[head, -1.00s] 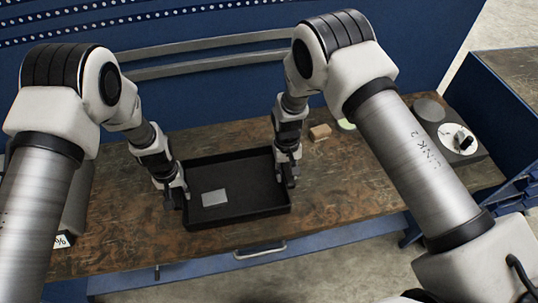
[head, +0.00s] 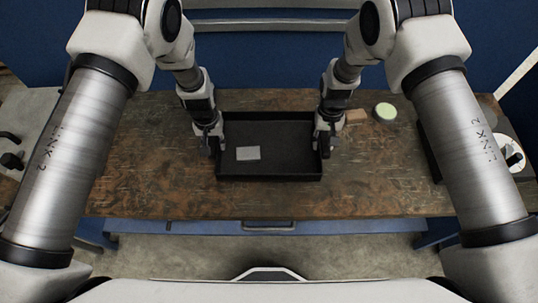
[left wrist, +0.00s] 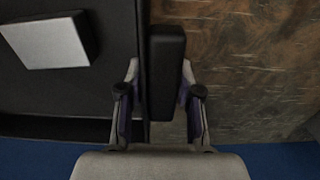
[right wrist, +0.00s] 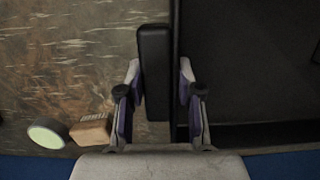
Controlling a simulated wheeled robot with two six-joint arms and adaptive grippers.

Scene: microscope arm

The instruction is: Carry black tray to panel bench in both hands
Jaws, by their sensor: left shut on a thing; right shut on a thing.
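The black tray (head: 285,135) is at the middle of the worn wooden bench top (head: 150,185), level and square to me. I cannot tell whether it touches the wood or hangs just above it. A flat light-grey block (head: 248,153) lies inside, left of centre; it also shows in the left wrist view (left wrist: 45,42). My left gripper (head: 213,146) is shut on the tray's left side, its fingers around the black handle bar (left wrist: 167,65). My right gripper (head: 323,143) is shut on the right side, around the other handle bar (right wrist: 154,65).
A tan block (head: 356,116) and a pale green disc (head: 385,111) sit right of the tray. A white round part with a black knob (head: 510,155) stands at far right. A grey item with black knobs (head: 12,160) is at far left. Blue panelling (head: 270,55) rises behind. Bench front is clear.

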